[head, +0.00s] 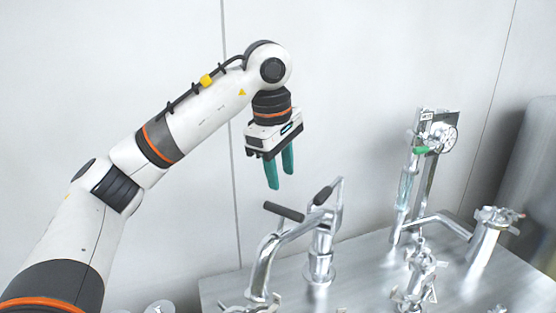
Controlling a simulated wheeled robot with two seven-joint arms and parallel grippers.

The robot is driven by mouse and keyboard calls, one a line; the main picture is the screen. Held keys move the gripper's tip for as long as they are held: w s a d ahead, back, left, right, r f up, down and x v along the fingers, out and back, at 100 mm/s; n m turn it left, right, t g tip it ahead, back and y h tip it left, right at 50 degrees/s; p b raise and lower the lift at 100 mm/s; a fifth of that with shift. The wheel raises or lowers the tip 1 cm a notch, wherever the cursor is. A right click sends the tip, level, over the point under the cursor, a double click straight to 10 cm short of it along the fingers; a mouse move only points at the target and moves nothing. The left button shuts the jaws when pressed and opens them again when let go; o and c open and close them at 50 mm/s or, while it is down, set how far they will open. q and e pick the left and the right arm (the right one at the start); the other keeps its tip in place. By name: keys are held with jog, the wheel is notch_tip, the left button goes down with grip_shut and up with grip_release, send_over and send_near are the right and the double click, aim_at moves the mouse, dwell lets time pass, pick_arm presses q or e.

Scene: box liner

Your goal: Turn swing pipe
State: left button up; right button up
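The swing pipe (266,258) is a bent, shiny metal pipe at the lower middle of the head view. It rises from the table and bends over towards an upright metal pipe fitting (319,262) on its right. Two black handles, a left one (284,212) and a right one (323,195), stick out near its top. My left gripper (281,180) has green fingers pointing down, with a gap between them and nothing held. It hangs in the air above the handles, apart from them. My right gripper is out of view.
The metal table (365,265) carries a gauge assembly (437,134), a capped pipe (486,235) and a clamped fitting (420,275) on the right. A large grey cylinder (530,185) stands at the right edge. A pale wall (350,60) is behind.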

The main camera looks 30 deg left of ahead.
pick_arm(q)
jog(key=shift+v, duration=1.95)
jog(key=shift+f, duration=0.1)
